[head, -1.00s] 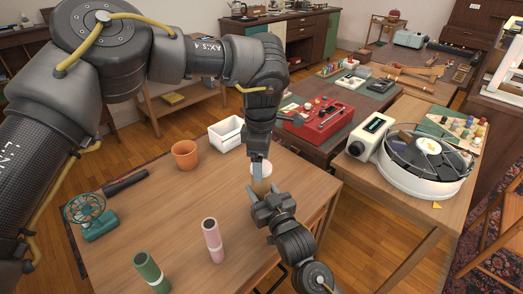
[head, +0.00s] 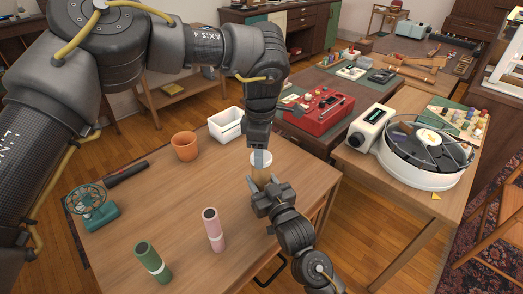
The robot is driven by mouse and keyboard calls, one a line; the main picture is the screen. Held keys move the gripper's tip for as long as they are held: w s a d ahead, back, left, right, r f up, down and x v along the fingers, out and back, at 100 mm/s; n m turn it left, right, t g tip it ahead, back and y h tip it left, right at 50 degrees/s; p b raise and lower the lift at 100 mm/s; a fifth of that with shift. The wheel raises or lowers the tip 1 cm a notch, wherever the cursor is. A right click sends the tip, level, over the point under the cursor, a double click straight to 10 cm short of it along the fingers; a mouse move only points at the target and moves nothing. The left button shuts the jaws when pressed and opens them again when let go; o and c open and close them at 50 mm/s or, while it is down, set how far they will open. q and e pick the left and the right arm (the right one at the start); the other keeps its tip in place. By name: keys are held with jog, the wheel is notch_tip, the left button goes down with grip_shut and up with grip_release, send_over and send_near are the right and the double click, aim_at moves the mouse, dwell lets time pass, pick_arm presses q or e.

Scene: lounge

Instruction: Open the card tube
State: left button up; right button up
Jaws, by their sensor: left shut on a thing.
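The card tube (head: 260,176) is a tan piece, mostly hidden between my two grippers above the right part of the wooden table (head: 190,183). My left gripper (head: 262,160) comes down from above and is shut on the tube's upper end. My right gripper (head: 261,184) comes up from the lower right, with its fingers at the lower part of the tube. Whether they press on it is hard to see.
A pink tube (head: 213,229) and a green tube (head: 152,261) stand at the front. A terracotta pot (head: 184,146), white bin (head: 226,124), white round container (head: 269,155), dark cylinder (head: 126,173) and teal fan (head: 97,212) are also on the table. The middle is clear.

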pick_arm(q)
jog(key=shift+a, duration=0.1)
jog(key=shift+r, duration=0.15)
dwell(0.4)
jog(key=shift+r, duration=0.95)
jog(key=shift+r, duration=2.05)
pick_arm(e)
jog(key=o, duration=1.5)
jog(key=shift+c, duration=0.2)
pick_arm(q)
jog(key=shift+f, duration=0.15)
pick_arm(e)
jog(key=v, duration=1.2)
